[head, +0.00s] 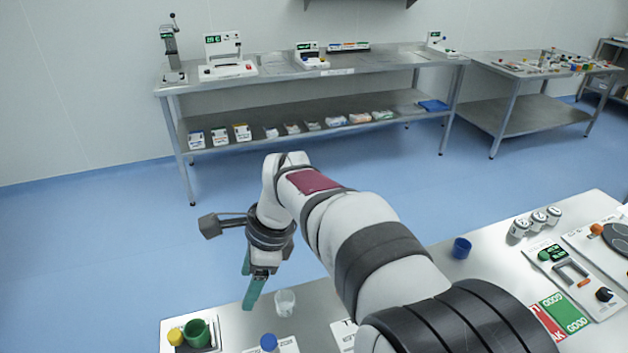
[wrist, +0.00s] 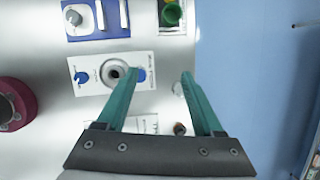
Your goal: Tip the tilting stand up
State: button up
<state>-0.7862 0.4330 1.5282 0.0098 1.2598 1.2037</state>
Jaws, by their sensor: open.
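I cannot tell for certain which thing is the tilting stand. A green cup (head: 197,331) stands beside a yellow knob (head: 175,337) on a dark plate at the bench's left end; the cup also shows at the top of the wrist view (wrist: 173,15). A white panel (wrist: 96,66) with a grey round fitting (wrist: 114,73) and blue parts lies under my left finger in the wrist view. My gripper (head: 250,290) is open and empty above the bench near a clear cup (head: 284,302). In the wrist view my fingers (wrist: 160,74) stand wide apart.
A blue-and-white panel (wrist: 97,17) lies near the green cup. A blue cup (head: 461,248), several white containers (head: 537,221) and a red-and-green card (head: 560,315) are farther right on the bench. Blue floor (wrist: 245,80) lies beyond the bench edge.

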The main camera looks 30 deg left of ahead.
jog(key=m, duration=0.1)
send_near(176, 335)
jog(key=shift+g, duration=0.4)
jog(key=x, duration=0.8)
jog(key=shift+w+a+f, duration=0.2)
jog(key=shift+w+f, duration=0.1)
jog(key=shift+f, duration=0.1)
grip_shut()
